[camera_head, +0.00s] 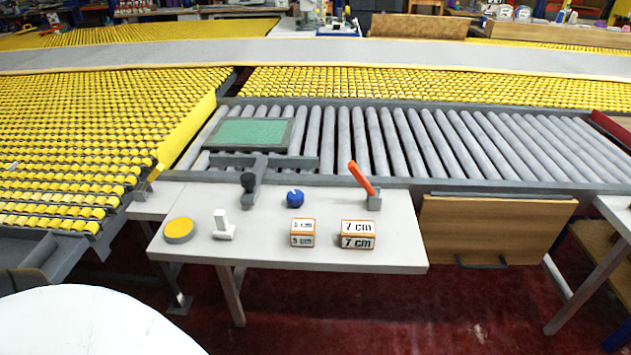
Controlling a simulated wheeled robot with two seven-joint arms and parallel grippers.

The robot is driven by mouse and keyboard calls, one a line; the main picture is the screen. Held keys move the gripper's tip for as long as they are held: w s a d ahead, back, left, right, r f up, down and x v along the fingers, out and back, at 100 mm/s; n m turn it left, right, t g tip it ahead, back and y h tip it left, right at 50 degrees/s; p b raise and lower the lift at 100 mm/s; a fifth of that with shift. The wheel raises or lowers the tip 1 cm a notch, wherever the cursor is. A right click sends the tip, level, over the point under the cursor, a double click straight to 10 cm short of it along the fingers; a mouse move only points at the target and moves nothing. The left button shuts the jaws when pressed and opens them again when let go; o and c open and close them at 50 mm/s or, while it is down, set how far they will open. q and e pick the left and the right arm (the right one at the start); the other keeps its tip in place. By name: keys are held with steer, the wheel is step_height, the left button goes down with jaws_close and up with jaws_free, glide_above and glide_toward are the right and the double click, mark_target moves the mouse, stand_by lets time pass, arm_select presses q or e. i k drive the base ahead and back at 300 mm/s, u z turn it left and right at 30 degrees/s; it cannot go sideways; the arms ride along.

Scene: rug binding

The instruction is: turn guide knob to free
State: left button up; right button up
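A grey T-shaped guide (261,170) lies at the front edge of the roller bed, its stem reaching onto the white table. I cannot tell from labels which knob is the guide knob. Neither of my grippers is in view, and nothing touches the knobs.
The white table (390,254) also bears a yellow-topped disc (179,230), a white upright piece (222,224), a "5 cm" box (303,232), a "7 cm" box (358,234) and an orange lever (361,178). A green panel (250,133) lies on the rollers (400,140) behind.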

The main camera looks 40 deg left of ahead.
mark_target(294, 199)
steer(key=u, duration=1.55)
